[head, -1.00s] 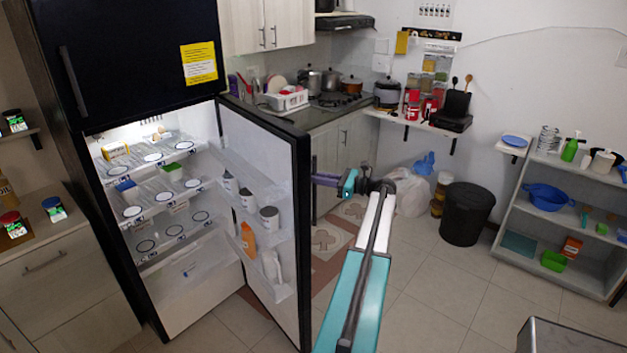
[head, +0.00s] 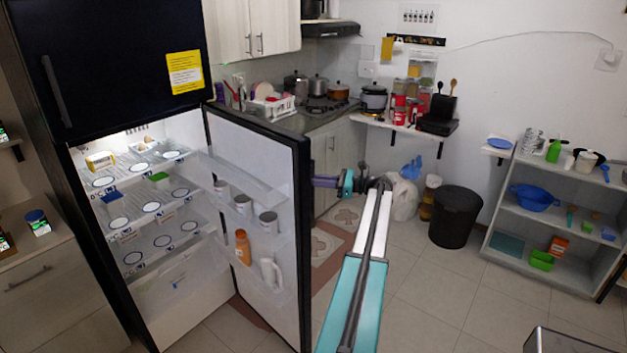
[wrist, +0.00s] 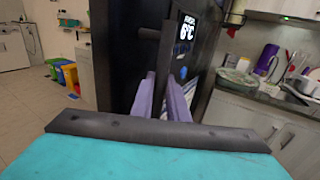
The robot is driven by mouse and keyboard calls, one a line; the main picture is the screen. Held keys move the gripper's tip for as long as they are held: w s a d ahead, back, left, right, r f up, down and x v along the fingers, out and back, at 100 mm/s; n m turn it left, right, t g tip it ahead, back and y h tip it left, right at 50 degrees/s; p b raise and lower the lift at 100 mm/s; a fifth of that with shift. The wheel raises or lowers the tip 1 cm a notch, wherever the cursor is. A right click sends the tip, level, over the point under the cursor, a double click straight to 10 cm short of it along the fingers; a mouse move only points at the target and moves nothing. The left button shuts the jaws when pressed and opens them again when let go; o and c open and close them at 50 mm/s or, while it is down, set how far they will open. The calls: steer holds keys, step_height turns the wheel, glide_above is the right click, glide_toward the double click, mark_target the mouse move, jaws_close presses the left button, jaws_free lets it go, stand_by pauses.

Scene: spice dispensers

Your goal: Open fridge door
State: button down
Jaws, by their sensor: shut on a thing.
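The black fridge (head: 110,60) stands at the left of the head view. Its lower door (head: 305,230) is swung well open, showing lit shelves inside and bottles and jars in the door racks. My gripper (head: 318,182) is at the door's outer face, near its free edge. In the wrist view, the purple fingers of my gripper (wrist: 166,95) are shut on the dark door handle (wrist: 166,50). The exact contact is partly hidden by the fingers. The upper door, with a yellow note (head: 184,72), is closed.
A counter with a stove and pots (head: 318,90) stands behind the open door. A black bin (head: 455,216) and a grey shelf unit (head: 550,215) stand to the right. Tiled floor (head: 430,290) is free right of my arm. A wooden cabinet (head: 60,290) stands left of the fridge.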

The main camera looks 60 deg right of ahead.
steer(key=shift+r, duration=0.25)
steer(key=c, duration=1.7)
jaws_free()
steer(key=shift+s+a, duration=0.15)
steer(key=shift+c, duration=0.2)
steer(key=shift+f, duration=0.1)
steer(key=b+v, duration=0.4)
steer(key=v, duration=0.9)
steer(key=shift+s+b, duration=0.25)
steer(key=shift+b, duration=0.05)
